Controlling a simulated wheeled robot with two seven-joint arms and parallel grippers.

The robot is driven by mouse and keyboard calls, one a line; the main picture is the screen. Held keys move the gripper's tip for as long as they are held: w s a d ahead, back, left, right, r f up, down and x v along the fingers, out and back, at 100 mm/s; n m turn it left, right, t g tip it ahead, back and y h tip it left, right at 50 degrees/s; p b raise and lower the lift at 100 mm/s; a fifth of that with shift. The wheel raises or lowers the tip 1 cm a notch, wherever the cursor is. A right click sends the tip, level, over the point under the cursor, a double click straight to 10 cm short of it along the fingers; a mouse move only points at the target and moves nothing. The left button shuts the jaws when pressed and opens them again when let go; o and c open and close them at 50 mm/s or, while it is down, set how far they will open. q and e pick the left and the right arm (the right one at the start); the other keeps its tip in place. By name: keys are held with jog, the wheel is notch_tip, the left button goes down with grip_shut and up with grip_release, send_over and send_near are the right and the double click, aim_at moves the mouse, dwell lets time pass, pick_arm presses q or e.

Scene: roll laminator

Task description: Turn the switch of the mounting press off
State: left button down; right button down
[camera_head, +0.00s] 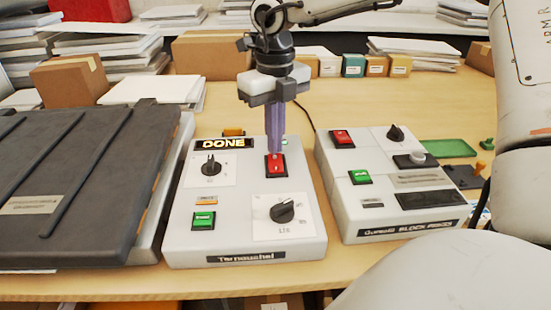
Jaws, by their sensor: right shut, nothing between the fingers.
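A light grey control box (190,245) stands in the middle of the table, next to a dark lidded press (85,190). The box has a lit "DONE" display (224,143), a red switch (276,167) at its upper right, two black knobs and a green button (203,220). My right gripper (274,151) points straight down, its purple fingers shut and empty. The fingertips are at the far edge of the red switch and hide part of it. I cannot tell whether they touch it. My left gripper is not in view.
A second grey box (345,205) labelled as a block press stands close on the right, with its own red switch (342,138) and green button (360,177). Cartons (212,55) and paper stacks line the back. A green tray (447,147) lies at right.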

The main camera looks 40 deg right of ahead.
aim_at(275, 157)
jog(key=shift+f+b, duration=0.8)
jog(key=shift+f, duration=0.05)
dwell(0.5)
jog(key=shift+r, duration=0.1)
notch_tip(275, 157, up, 7)
jog(key=p, duration=0.4)
dwell(0.3)
dwell(0.5)
